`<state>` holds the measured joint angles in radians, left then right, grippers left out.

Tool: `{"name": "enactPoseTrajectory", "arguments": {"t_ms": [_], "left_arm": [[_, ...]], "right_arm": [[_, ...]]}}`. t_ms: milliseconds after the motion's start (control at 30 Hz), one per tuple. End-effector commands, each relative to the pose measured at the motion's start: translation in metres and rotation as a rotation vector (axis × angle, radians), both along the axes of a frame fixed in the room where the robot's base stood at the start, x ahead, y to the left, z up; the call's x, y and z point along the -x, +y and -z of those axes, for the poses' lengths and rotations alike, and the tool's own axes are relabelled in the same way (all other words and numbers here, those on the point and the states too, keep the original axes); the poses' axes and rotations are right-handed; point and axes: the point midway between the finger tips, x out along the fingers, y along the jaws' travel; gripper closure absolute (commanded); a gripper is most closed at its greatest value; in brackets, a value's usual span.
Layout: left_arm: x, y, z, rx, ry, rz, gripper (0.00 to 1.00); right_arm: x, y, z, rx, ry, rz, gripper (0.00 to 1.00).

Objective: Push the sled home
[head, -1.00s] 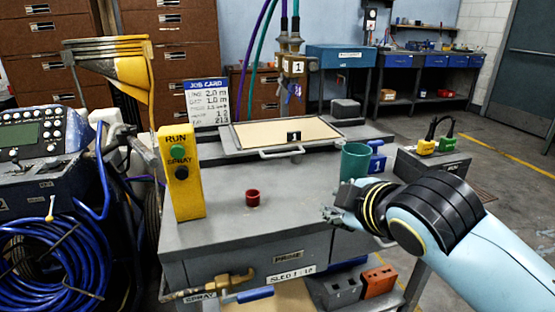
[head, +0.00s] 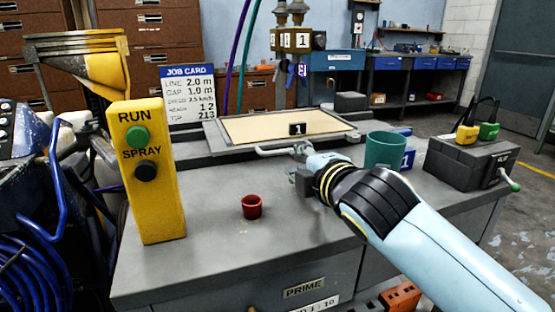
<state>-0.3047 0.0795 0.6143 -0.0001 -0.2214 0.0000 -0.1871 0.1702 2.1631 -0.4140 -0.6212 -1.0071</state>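The sled (head: 245,131) is a flat tan board in a grey frame at the back of the grey bench, with a black "1" tag (head: 297,129) at its front edge. A pale bar handle (head: 272,152) runs along its front. My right gripper (head: 299,151) is at the right end of this handle, seen from behind and partly hidden by its own wrist. I cannot tell if its fingers are closed around the bar. My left gripper is not in view.
A yellow RUN/SPRAY box (head: 150,205) stands at left and a small red cup (head: 252,207) at bench centre. A green cup (head: 384,150) is close to the right of my wrist. A grey box (head: 470,162) with yellow and green clips stands at right. Brass valves (head: 292,40) hang behind the sled.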

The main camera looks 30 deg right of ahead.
Motion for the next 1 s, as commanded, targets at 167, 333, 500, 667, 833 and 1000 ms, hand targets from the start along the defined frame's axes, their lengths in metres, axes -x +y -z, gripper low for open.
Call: {"name": "enactPoseTrajectory", "arguments": {"t_ms": [167, 333, 500, 667, 833, 1000], "left_arm": [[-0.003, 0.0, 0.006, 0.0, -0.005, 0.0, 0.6], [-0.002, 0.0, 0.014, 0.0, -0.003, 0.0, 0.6], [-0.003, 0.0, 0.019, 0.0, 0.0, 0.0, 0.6], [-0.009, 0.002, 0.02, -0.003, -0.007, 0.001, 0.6], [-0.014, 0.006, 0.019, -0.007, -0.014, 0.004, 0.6], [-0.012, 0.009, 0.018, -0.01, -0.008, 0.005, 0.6]], "right_arm": [[-0.027, -0.007, 0.005, 0.001, -0.002, 0.0, 0.79], [-0.06, -0.015, 0.014, -0.001, -0.001, 0.0, 0.79], [-0.085, -0.02, 0.019, -0.001, 0.0, 0.0, 0.79], [-0.097, -0.023, 0.021, -0.001, 0.0, 0.0, 0.79], [-0.098, -0.024, 0.021, -0.001, 0.001, 0.0, 0.79], [-0.098, -0.024, 0.021, -0.001, 0.001, 0.0, 0.86]]}}
